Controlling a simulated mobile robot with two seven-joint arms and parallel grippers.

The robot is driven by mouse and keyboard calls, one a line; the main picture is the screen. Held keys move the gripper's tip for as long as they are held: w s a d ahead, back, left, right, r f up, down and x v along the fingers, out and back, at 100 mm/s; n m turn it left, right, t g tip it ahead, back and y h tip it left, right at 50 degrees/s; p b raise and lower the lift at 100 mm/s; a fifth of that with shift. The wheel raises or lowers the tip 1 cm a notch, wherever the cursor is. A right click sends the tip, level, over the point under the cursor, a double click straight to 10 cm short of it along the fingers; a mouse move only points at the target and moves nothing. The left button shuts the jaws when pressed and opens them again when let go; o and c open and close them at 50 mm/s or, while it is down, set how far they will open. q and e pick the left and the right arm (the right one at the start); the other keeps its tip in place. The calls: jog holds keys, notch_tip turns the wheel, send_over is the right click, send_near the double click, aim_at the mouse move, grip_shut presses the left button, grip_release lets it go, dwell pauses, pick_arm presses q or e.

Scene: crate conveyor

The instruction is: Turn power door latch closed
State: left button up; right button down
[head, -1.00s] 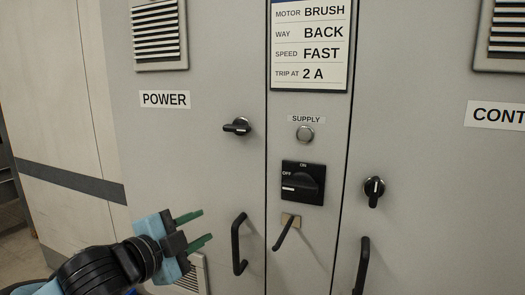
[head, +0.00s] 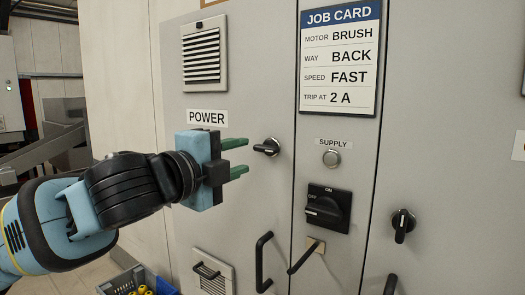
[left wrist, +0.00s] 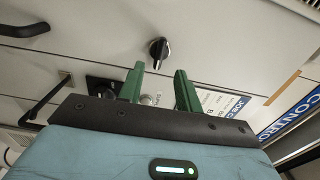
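The power door latch (head: 267,147) is a small black turn knob on the grey door under the POWER label (head: 207,118). Its handle lies roughly horizontal, pointing left in the head view. My left gripper (head: 243,158) is open, with its two green fingers just left of the latch and nothing between them. In the left wrist view the latch (left wrist: 159,49) shows beyond the green fingertips (left wrist: 160,75), apart from them. My right gripper is not in view.
A black door handle (head: 263,262) stands below the latch. To the right are the supply button (head: 331,158), a black rotary switch (head: 328,208) set at OFF, a lever (head: 305,257) and another latch (head: 402,222). A bin with yellow items (head: 140,283) is at lower left.

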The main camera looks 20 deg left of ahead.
aim_at(263, 150)
pick_arm(q)
jog(key=x, duration=0.7)
jog(key=shift+d, duration=0.15)
jog(key=shift+c, duration=0.4)
grip_shut()
